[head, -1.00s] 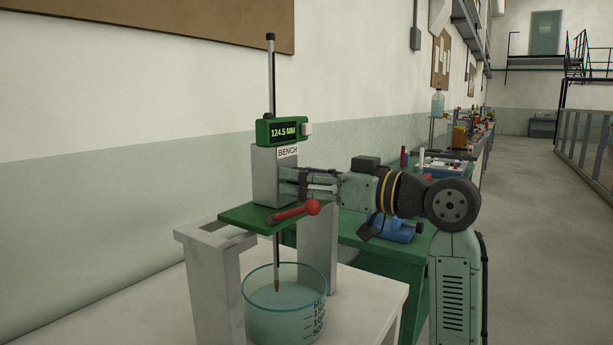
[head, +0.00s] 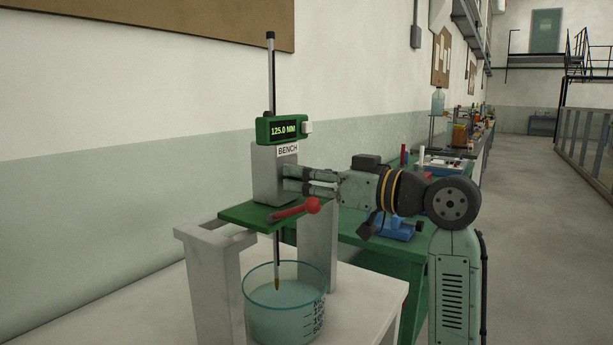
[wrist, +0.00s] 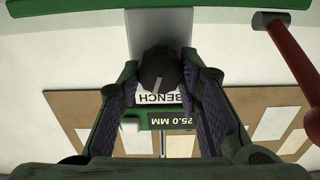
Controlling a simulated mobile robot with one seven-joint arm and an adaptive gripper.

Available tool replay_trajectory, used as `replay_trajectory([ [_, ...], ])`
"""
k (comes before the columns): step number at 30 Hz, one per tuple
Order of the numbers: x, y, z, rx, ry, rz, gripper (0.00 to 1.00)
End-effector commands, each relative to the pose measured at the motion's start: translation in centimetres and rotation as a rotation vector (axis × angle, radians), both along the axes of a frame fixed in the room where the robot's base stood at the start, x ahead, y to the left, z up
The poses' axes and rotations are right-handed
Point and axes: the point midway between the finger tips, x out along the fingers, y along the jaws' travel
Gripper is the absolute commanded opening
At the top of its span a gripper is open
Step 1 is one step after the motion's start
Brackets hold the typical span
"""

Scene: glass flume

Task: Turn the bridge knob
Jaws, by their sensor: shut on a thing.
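The bridge knob (wrist: 158,68) is a dark round knob with a pale pointer line, in the upper middle of the wrist view. It is on the grey bridge block (head: 268,178), under a green readout (head: 283,129) that shows 125.0 MM. My gripper (wrist: 160,72) has its two fingers on either side of the knob, shut on it. In the head view my gripper (head: 289,180) reaches the block's right side from the right and hides the knob. A thin rod (head: 271,75) runs vertically through the bridge, its tip over the glass beaker (head: 285,310).
A red-handled lever (head: 295,210) sticks out just below my gripper, and shows at the upper right of the wrist view (wrist: 290,55). The green bridge plate (head: 250,215) spans white supports. A green bench with several items stands behind my arm. The floor at right is clear.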

Motion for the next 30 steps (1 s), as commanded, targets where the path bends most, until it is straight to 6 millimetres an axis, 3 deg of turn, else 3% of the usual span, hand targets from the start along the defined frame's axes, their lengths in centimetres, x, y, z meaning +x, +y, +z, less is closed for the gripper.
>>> replay_trajectory([
  [10,0.12,-0.06,0.15,0.193,0.287,0.001,0.04],
  [21,0.12,-0.12,-0.05,0.217,0.324,-0.001,0.04],
  [22,0.12,-0.12,-0.05,0.216,0.323,-0.001,0.33],
  [30,0.13,-0.11,-0.05,0.216,0.323,0.0,0.51],
])
